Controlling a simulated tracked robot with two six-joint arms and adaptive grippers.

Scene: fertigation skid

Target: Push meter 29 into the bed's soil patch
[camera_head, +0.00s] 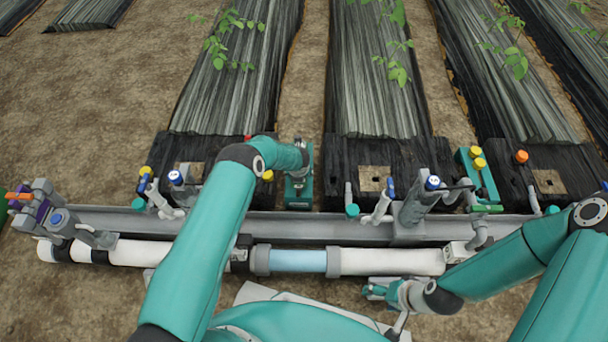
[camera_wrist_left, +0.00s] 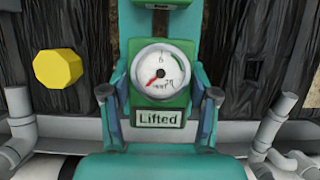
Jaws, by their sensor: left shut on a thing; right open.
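The meter (camera_wrist_left: 160,70) shows in the left wrist view as a green block with a round white dial and red needle. Its dial reads 6 and what looks like 29, and its label reads "Lifted". My left gripper (camera_wrist_left: 158,103) is shut on it, one finger at each side. The meter's lower end is hidden. In the head view the left arm's wrist hides most of this grip. Tan soil patches lie in dark bed ends: one in the middle bed (camera_head: 375,179), one in the right bed (camera_head: 548,181), one partly hidden at left. My right gripper (camera_head: 380,291) is open, low in front of the pipe.
A grey rail (camera_head: 330,226) with upright fittings and a white pipe (camera_head: 390,262) runs across before the beds. A teal stand (camera_head: 299,192) is beneath the left wrist; another (camera_head: 486,184) stands right. A yellow knob (camera_wrist_left: 58,68) is left of the meter.

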